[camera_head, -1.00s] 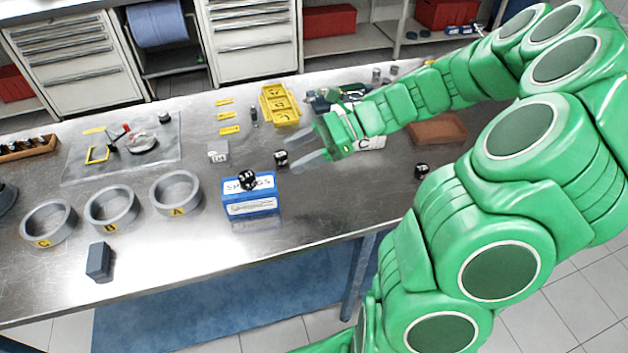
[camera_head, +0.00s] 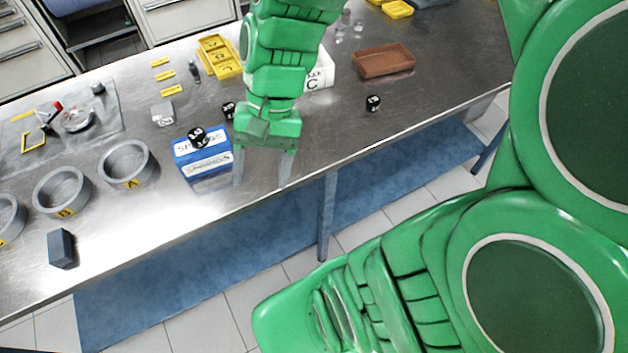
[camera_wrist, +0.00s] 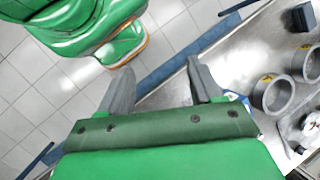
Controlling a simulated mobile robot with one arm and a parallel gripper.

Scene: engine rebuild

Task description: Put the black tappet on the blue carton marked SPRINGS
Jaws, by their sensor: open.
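The blue carton marked SPRINGS (camera_head: 207,166) lies near the front edge of the bench in the head view. A black tappet with white marks (camera_head: 198,137) stands on its top. A second similar black piece (camera_head: 228,110) is on the bench just behind the carton, and a third (camera_head: 373,103) stands apart to the right. My gripper (camera_head: 261,185) is open and points down, just right of the carton in the picture. Nothing shows between its fingers, and the wrist view also shows the gripper (camera_wrist: 161,68) empty.
Grey rings (camera_head: 126,164) and a dark grey block (camera_head: 61,248) are left of the carton. A white box marked C (camera_head: 319,75) is behind my gripper, with a brown tray (camera_head: 384,60) to its right.

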